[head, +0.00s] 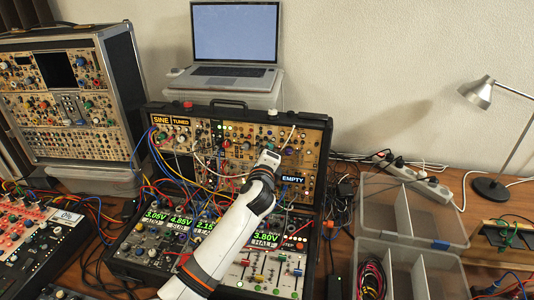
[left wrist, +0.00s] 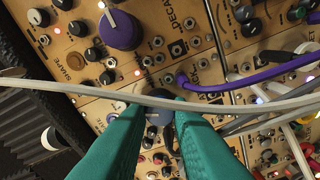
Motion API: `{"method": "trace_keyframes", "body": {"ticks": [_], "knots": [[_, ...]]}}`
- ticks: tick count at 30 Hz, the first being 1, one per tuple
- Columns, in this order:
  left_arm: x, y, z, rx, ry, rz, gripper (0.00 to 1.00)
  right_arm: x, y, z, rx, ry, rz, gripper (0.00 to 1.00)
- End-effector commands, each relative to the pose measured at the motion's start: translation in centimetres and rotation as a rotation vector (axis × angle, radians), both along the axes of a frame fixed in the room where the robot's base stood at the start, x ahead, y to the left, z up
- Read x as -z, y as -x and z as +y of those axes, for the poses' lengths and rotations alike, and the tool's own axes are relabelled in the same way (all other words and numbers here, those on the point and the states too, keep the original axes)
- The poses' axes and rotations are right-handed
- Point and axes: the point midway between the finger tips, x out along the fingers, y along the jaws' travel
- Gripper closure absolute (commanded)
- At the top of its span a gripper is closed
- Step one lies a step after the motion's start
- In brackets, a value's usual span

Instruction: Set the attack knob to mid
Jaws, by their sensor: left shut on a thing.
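The attack knob (left wrist: 160,98), a blue-grey cap, sits on the tan panel in the left wrist view. Part of a label ending in "CK" shows beside it. My left gripper (left wrist: 160,115) has its two teal fingers shut on this knob, one on each side. The fingers hide most of the cap, and I cannot read its pointer. In the head view my left arm reaches over the modular synth case (head: 318,165) and hides the knob and fingertips. My right gripper is not in view.
A white cable (left wrist: 60,88) crosses in front of the fingers, and a purple cable (left wrist: 225,82) is plugged in nearby. A large purple knob (left wrist: 120,30) is close by. A laptop (head: 235,40) stands behind the case; clear bins (head: 425,245) are at right.

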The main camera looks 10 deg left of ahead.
Motion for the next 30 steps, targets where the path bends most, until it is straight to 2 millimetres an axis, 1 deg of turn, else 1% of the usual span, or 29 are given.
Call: {"method": "trace_keyframes", "body": {"ticks": [6,15,21,30], "knots": [[0.06,0.02,-0.04,-0.019,0.183,0.002,1.00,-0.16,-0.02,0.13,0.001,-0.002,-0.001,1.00],[0.05,0.02,-0.04,-0.037,0.352,0.001,1.00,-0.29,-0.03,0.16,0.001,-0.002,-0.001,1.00],[0.07,0.02,0.01,-0.044,0.406,0.001,1.00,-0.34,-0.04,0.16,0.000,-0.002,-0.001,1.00],[0.10,0.02,0.02,-0.046,0.424,0.001,1.00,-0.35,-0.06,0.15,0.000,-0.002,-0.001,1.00]]}}
